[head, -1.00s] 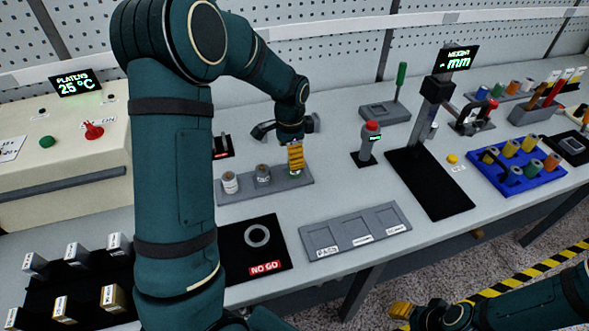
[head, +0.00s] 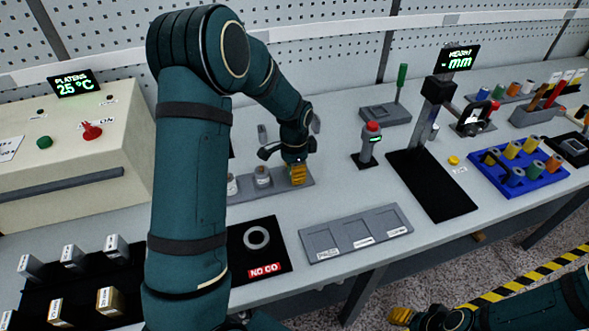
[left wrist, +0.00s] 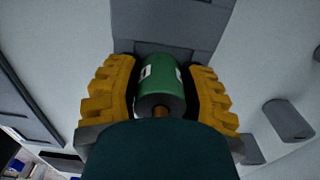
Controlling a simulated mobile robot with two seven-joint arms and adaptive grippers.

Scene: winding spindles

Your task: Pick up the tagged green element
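The green element (left wrist: 162,82) is a cylinder with white tags on its side and a copper-coloured centre, seen end-on in the left wrist view. It stands between the yellow fingers of my left gripper (left wrist: 162,92), with little or no room on either side. I cannot tell whether the fingers press on it. In the head view my left gripper (head: 298,176) points down at the right end of a grey rack (head: 280,187) and hides the element. My right gripper (head: 402,316) is low at the bottom edge, and its opening cannot be made out.
A whitish spool (head: 232,185) and a grey spool (head: 262,177) stand in the same rack, left of my left gripper. In front are a NO GO plate (head: 270,240) and an empty three-part tray (head: 355,234). A red-topped device (head: 371,140) stands to the right.

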